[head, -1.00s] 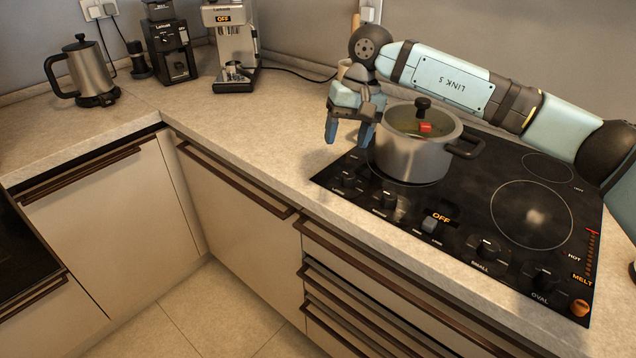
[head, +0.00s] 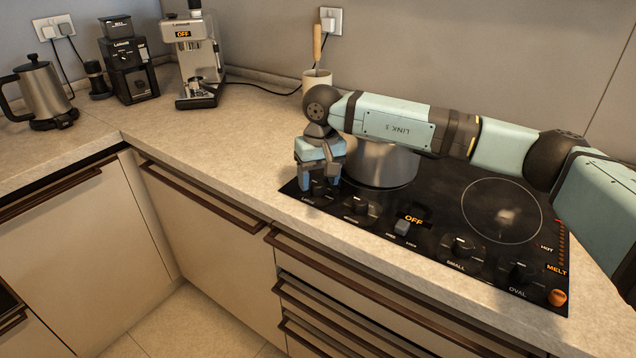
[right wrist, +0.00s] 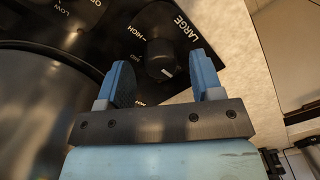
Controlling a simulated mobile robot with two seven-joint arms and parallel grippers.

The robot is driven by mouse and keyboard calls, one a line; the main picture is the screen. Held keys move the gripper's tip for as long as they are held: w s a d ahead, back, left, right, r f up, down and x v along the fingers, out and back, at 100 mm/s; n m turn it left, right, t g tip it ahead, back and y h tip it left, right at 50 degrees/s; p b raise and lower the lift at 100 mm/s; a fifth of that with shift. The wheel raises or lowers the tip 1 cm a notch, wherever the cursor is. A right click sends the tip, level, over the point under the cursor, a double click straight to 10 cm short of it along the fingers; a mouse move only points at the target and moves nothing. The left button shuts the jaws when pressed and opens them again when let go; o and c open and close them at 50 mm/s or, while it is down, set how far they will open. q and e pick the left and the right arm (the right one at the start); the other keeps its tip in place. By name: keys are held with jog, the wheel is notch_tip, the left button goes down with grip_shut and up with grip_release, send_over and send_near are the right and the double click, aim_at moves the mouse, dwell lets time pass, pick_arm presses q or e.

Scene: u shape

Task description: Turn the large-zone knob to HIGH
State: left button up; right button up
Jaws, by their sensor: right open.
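The large-zone knob (right wrist: 158,58) is black and round, beside the LARGE and HIGH labels on the cooktop's corner. Its pale mark shows on the lower right side of the knob in the right wrist view. My right gripper (head: 319,184) points down over the left front corner of the cooktop (head: 425,190). Its blue fingers are open, one on each side of the knob in the right wrist view; I cannot tell whether they touch it. In the head view the fingers largely hide the knob. My left gripper is not in view.
A steel pot (head: 380,168) stands close behind the gripper, its top hidden by my right arm. Other knobs (head: 361,206) and a switch under an OFF display (head: 413,219) line the cooktop's front. The counter left of it (head: 230,140) is clear.

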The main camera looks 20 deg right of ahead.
jog(key=shift+f, duration=0.5)
jog(key=c, duration=0.9)
